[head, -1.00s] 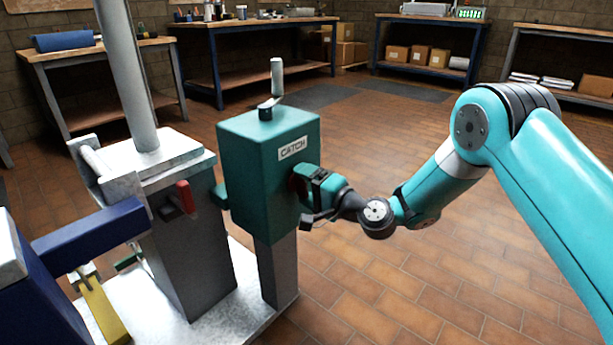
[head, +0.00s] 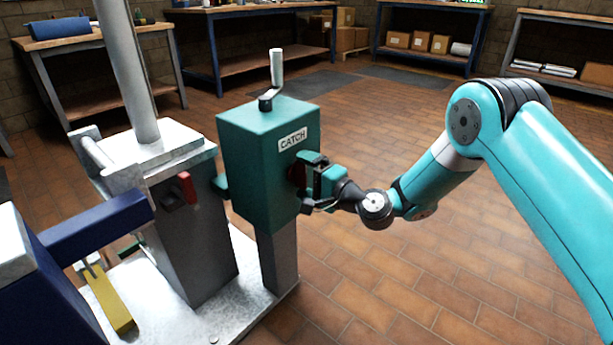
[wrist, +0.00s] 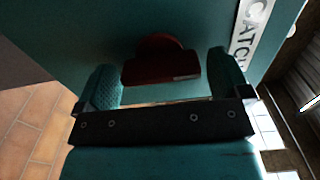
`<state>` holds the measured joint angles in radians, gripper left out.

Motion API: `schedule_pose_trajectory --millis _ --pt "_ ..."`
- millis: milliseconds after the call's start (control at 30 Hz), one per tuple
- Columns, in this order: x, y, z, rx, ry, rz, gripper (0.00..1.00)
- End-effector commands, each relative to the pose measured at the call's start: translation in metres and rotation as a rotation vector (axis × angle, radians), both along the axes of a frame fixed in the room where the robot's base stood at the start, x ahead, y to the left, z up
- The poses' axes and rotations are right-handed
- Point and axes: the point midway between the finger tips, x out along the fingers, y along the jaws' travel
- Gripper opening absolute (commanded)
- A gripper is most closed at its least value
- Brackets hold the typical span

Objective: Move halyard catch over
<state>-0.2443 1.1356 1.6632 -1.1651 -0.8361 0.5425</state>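The halyard catch is a teal box (head: 262,170) labelled CATCH, standing on a grey post. A dark red knob (wrist: 162,60) with a rounded top sits on the box's right side in the head view. It also shows there as a small red patch (head: 298,174), partly hidden by my gripper. My gripper (head: 313,180) is right at this knob. In the wrist view my gripper (wrist: 165,80) has its two teal fingers spread, one on each side of the knob. A gap shows at the right finger; the left finger looks very near the knob's edge.
A crank handle (head: 276,75) stands on top of the box. To the left are the mast (head: 125,70), its grey pedestal with a red lever (head: 187,188), a blue arm (head: 95,228) and a yellow bar (head: 108,300). Tiled floor to the right is clear.

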Motion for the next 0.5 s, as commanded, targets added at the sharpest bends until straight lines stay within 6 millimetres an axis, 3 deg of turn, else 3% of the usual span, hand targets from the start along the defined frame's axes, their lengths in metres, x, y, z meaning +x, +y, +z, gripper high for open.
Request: schedule_pose_trajectory --millis 300,500 --pt "-0.002 -0.003 0.000 -0.003 0.000 0.000 1.00" --pt "-0.021 -0.029 0.000 -0.002 0.005 -0.004 1.00"
